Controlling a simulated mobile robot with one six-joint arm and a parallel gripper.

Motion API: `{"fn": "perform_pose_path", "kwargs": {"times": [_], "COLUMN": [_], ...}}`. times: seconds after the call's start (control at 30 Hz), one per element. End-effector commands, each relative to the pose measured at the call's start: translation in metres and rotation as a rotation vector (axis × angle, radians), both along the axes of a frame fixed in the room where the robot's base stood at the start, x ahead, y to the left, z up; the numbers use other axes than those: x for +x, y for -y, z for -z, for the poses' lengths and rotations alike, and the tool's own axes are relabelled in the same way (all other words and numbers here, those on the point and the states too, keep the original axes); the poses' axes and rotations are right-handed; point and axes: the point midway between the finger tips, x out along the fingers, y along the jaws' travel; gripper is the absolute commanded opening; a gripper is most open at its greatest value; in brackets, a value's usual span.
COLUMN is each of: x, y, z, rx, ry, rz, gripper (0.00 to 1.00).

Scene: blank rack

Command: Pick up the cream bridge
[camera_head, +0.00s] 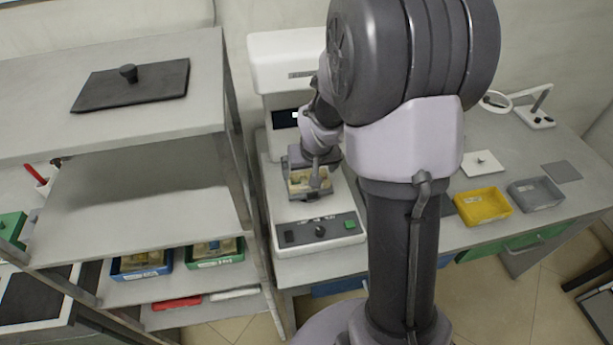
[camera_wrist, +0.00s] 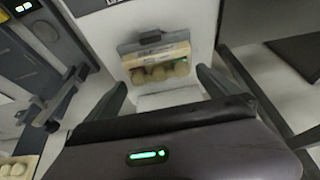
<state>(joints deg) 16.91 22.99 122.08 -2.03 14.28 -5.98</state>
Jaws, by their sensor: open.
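The cream bridge (camera_wrist: 157,66) is a pale block with a row of rounded tooth-like lumps. In the wrist view it sits in a grey holder (camera_wrist: 150,42) on the white machine, beyond my fingers. My gripper (camera_wrist: 163,80) is open, with one finger on each side of the view and nothing between them. In the head view my gripper (camera_head: 316,168) is over the machine's work area, and a cream piece (camera_head: 299,181) shows there, partly hidden by it. I cannot tell whether the fingers touch it.
The white machine (camera_head: 285,50) rises behind, with a control panel (camera_head: 320,232) in front. A metal shelf (camera_head: 150,225) stands close on the left, holding a blue tray (camera_head: 125,274) and a green tray (camera_head: 190,265). Yellow (camera_head: 483,206) and grey bins (camera_head: 536,193) sit on the right bench.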

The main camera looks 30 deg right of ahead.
Motion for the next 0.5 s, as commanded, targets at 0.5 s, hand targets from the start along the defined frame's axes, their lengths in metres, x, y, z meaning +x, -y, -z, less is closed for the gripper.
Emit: {"fn": "perform_pose_path", "kwargs": {"times": [0.5], "x": [0.0048], "y": [0.0018], "z": [0.0146], "rx": [0.001], "ry": [-0.001], "rz": [0.002], "gripper": [0.63]}}
